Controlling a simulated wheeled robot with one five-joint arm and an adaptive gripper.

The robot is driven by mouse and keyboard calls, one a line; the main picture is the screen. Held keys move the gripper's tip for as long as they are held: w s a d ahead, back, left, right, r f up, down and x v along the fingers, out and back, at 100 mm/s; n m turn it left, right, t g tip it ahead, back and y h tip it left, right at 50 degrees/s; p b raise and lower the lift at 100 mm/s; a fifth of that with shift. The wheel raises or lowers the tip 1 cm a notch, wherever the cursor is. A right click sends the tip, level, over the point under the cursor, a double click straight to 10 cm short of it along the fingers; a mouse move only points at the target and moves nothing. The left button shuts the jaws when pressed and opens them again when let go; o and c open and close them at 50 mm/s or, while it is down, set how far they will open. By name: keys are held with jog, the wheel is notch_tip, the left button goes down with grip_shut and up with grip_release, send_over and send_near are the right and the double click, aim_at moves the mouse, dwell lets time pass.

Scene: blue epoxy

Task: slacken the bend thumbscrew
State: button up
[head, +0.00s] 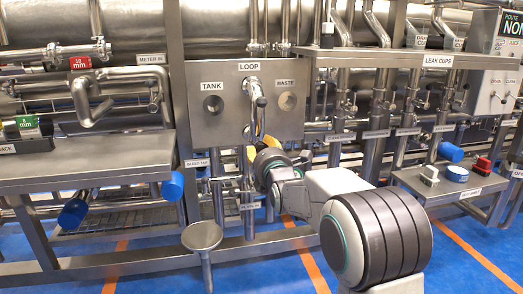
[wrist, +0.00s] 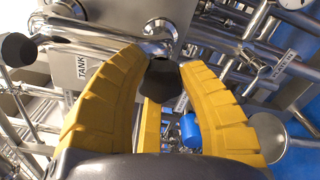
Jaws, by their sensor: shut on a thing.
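The bend (head: 254,118) is a shiny metal pipe that runs down from the LOOP port on a steel panel (head: 225,125). My gripper (head: 257,150) is at the lower part of the bend. In the wrist view its yellow fingers (wrist: 160,82) are closed around a dark, faceted knob, the bend thumbscrew (wrist: 164,76), with the metal bend (wrist: 105,45) just behind it. The thumbscrew is hidden by my gripper in the head view. A second dark knob (wrist: 18,49) shows near the bend's upper end.
The TANK port (head: 213,105) and WASTE port (head: 287,102) flank the bend. A steel bench (head: 85,165) is at left and a round-topped post (head: 202,236) stands in front. Pipes and valves crowd the right side. Blue floor (head: 270,270) is clear in front.

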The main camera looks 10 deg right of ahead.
jog(key=n, duration=0.5)
jog(key=shift+d+r, duration=0.2)
jog(key=shift+d, duration=0.05)
jog(key=shift+r+n, duration=0.2)
jog(key=shift+n, duration=1.1)
jog(key=shift+r+n, duration=0.1)
jog(key=shift+n, duration=0.2)
jog(key=o, duration=0.9)
jog(key=shift+c, duration=0.2)
jog(key=o, duration=0.3)
jog(key=shift+f, duration=0.2)
jog(key=shift+o, duration=0.2)
jog(key=shift+a, duration=0.1)
jog(key=shift+f, duration=0.1)
jog(key=s, duration=1.2)
